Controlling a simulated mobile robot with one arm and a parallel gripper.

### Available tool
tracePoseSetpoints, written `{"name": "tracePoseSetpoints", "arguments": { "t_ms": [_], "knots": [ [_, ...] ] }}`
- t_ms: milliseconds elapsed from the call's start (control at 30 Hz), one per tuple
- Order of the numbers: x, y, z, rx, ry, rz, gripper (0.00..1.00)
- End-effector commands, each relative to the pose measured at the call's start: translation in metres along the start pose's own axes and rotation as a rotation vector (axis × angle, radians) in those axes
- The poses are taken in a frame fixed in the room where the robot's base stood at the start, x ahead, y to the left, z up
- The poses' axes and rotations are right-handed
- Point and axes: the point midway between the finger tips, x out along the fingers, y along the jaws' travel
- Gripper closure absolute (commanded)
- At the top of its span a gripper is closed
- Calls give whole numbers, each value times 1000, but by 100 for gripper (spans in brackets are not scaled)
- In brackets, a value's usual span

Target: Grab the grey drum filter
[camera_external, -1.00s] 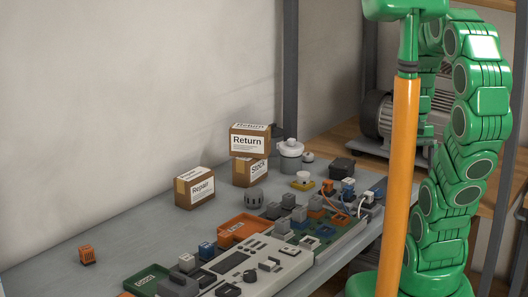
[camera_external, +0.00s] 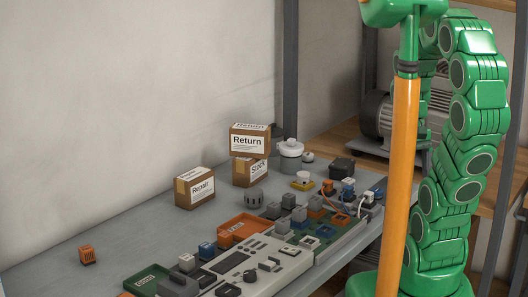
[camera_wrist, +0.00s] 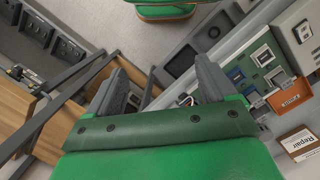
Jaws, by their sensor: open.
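The grey drum filter looks to be the small ribbed grey cylinder (camera_external: 254,198) standing upright on the grey bench, in front of the stacked boxes in the external view. I cannot make it out in the wrist view. My gripper (camera_wrist: 165,85) shows in the wrist view with its two dark fingers spread wide and nothing between them. In the external view my gripper's fingers cannot be made out, and my arm is at the right, well apart from the filter.
Cardboard boxes marked Return (camera_external: 248,141), Stock (camera_external: 250,173) and Repair (camera_external: 195,189) stand behind the filter. An orange tray (camera_external: 240,229) and circuit boards with small blocks lie in front. A white-lidded canister (camera_external: 291,155) stands behind right. The bench's left part is mostly clear.

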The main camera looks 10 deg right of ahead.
Motion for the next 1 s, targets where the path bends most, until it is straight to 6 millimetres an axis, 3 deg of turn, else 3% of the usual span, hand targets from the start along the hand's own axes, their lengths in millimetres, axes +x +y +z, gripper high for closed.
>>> {"name": "tracePoseSetpoints", "arguments": {
  "t_ms": [367,667,1000],
  "knots": [
    [15,0,-75,-287,-4,120,16],
    [20,10,-126,-525,-73,346,16],
    [21,-8,-193,-827,-146,608,16]
  ]
}}
